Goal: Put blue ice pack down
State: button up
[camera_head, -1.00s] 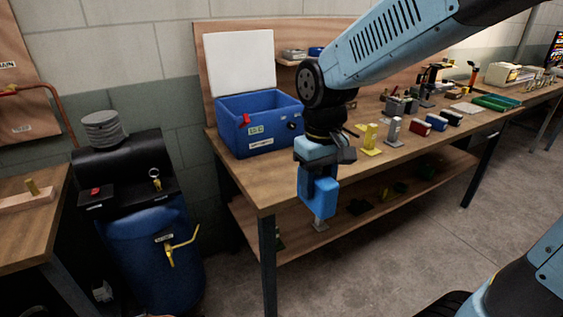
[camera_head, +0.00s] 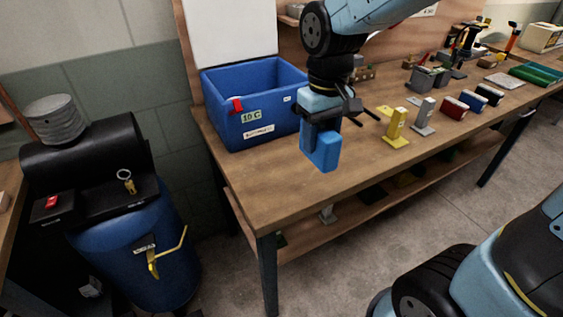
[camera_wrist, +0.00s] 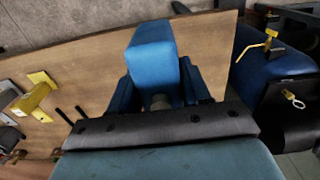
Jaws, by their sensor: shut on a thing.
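The blue ice pack (camera_head: 325,153) is a bright blue block hanging below my gripper (camera_head: 315,128) in the head view. My gripper is shut on it. In the wrist view the ice pack (camera_wrist: 153,52) sits between the fingers of my gripper (camera_wrist: 160,90), with the wooden bench top (camera_wrist: 95,68) behind it. In the head view it appears over the front part of the bench top (camera_head: 270,185). I cannot tell whether its lower end touches the wood.
An open blue cooler box (camera_head: 255,112) stands behind and left of the ice pack. A yellow stand (camera_head: 396,128), a grey stand (camera_head: 424,118) and small coloured boxes (camera_head: 462,104) are to the right. The bench front and left corner are clear. A blue barrel (camera_head: 135,245) stands left.

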jog(key=w+a+f, duration=0.1)
jog(key=a+f, duration=0.2)
jog(key=a, duration=0.1)
jog(key=w+a+f, duration=0.1)
jog(key=a+f, duration=0.2)
jog(key=w+a+f, duration=0.2)
jog(key=a+f, duration=0.1)
jog(key=a, duration=0.1)
jog(key=shift+w+a+f, duration=0.1)
jog(key=shift+a+f, duration=0.05)
jog(key=shift+a, duration=0.2)
jog(key=shift+a+f, duration=0.1)
jog(key=shift+f, duration=1.5)
jog(key=o, duration=1.2)
jog(key=shift+f, duration=0.1)
notch_tip(320, 180, up, 12)
jog(key=shift+r, duration=0.15)
